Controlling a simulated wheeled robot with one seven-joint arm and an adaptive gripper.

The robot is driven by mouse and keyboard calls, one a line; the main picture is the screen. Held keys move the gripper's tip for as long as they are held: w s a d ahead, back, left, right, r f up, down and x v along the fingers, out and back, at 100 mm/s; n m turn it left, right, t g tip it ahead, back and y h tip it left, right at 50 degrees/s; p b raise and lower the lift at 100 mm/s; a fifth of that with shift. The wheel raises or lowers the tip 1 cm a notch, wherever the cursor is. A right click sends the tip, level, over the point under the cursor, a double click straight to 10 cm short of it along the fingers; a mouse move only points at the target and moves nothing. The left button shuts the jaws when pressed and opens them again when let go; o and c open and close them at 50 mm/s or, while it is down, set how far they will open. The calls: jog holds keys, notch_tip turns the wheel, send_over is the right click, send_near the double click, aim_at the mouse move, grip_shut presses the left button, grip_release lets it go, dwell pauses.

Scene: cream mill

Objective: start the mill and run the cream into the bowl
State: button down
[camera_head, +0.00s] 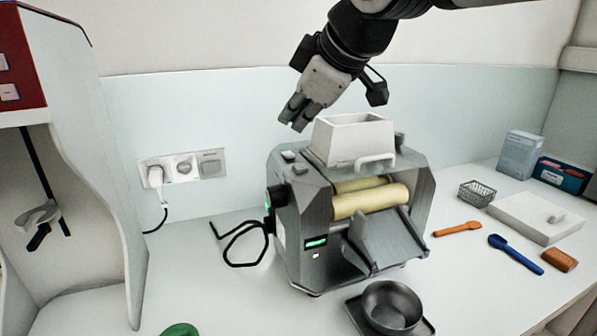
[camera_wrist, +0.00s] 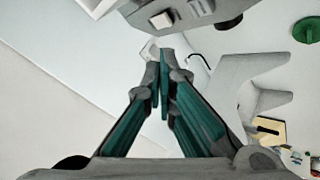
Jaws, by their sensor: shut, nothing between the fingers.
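The grey mill (camera_head: 310,225) stands on the counter with a white hopper (camera_head: 352,141) on top and two cream-coloured rollers (camera_head: 370,200) at its front. A sloping metal apron (camera_head: 388,238) leads down from the rollers. A dark metal bowl (camera_head: 392,306) sits below the apron's front edge on a dark square base (camera_head: 358,311). A small display (camera_head: 316,243) on the mill front glows green. Two buttons (camera_head: 294,162) sit on the mill's top left. My gripper (camera_head: 292,124) is shut and empty, above and behind those buttons. Its closed fingers also show in the wrist view (camera_wrist: 160,72).
A plug (camera_head: 155,176) is in the wall socket, and a black cable (camera_head: 245,243) lies left of the mill. Orange (camera_head: 457,229) and blue (camera_head: 515,254) spatulas, a wire basket (camera_head: 476,193) and a white lidded box (camera_head: 535,217) lie right. A green object (camera_head: 179,330) is at front left.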

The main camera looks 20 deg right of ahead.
aim_at(297, 167)
jog(key=shift+f+b, duration=1.3)
jog(key=shift+f, duration=1.1)
jog(key=shift+f, duration=0.1)
jog(key=shift+f+b, duration=0.3)
jog(key=shift+b, duration=0.1)
jog(key=shift+f+b, duration=0.3)
jog(key=shift+f, duration=0.1)
jog(key=shift+r, duration=0.1)
jog(key=shift+r+p, duration=0.45)
jog(key=shift+r, duration=0.25)
jog(key=shift+r+p, duration=1.55)
jog(key=shift+r, duration=1.05)
